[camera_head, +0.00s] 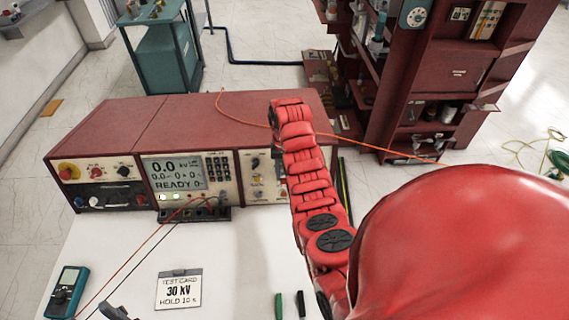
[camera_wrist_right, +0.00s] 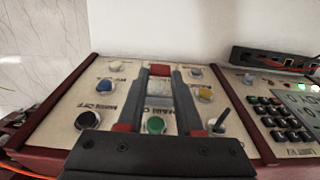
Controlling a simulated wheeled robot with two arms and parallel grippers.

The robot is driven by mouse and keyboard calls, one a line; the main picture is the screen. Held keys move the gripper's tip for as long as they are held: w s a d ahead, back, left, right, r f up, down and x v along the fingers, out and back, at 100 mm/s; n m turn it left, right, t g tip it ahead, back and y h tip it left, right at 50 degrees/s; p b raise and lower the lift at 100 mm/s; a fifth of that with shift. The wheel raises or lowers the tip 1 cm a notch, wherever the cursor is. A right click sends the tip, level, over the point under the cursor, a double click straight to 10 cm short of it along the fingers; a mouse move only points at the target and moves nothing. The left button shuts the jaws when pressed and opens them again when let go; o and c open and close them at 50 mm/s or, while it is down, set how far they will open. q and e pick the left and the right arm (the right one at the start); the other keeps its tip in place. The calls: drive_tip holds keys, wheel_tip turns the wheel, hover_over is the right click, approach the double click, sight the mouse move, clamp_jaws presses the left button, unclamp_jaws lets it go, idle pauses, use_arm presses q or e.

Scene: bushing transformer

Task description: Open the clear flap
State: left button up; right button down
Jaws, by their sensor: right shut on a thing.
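The red-cased test set (camera_head: 190,135) stands on the white table, its display reading READY. Its right-hand control panel (camera_head: 256,172) is partly covered by my red right arm (camera_head: 308,185). The right wrist view shows that panel close up (camera_wrist_right: 68,105). My right gripper (camera_wrist_right: 160,76) reaches over the panel, its grey fingers closed in on a small translucent piece (camera_wrist_right: 159,88) that looks like the clear flap. A red part shows at its far end. How far the flap is tilted I cannot tell. My left gripper is not in view.
Around the fingers are a blue knob (camera_wrist_right: 105,87), a green button (camera_wrist_right: 156,125) and a toggle switch (camera_wrist_right: 219,121). On the table lie a test card (camera_head: 179,290), a blue meter (camera_head: 67,292) and red and black leads. A red shelf unit (camera_head: 440,80) stands behind.

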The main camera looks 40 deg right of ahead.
drive_tip(key=c, duration=0.6)
unclamp_jaws()
drive_tip(key=shift+o, duration=0.2)
wheel_tip(320, 180, up, 6)
drive_tip(key=p, duration=0.4)
wheel_tip(320, 180, up, 11)
drive_tip(key=b, duration=0.2)
hover_over(284, 176)
drive_tip(key=shift+s+a+r, duration=0.15)
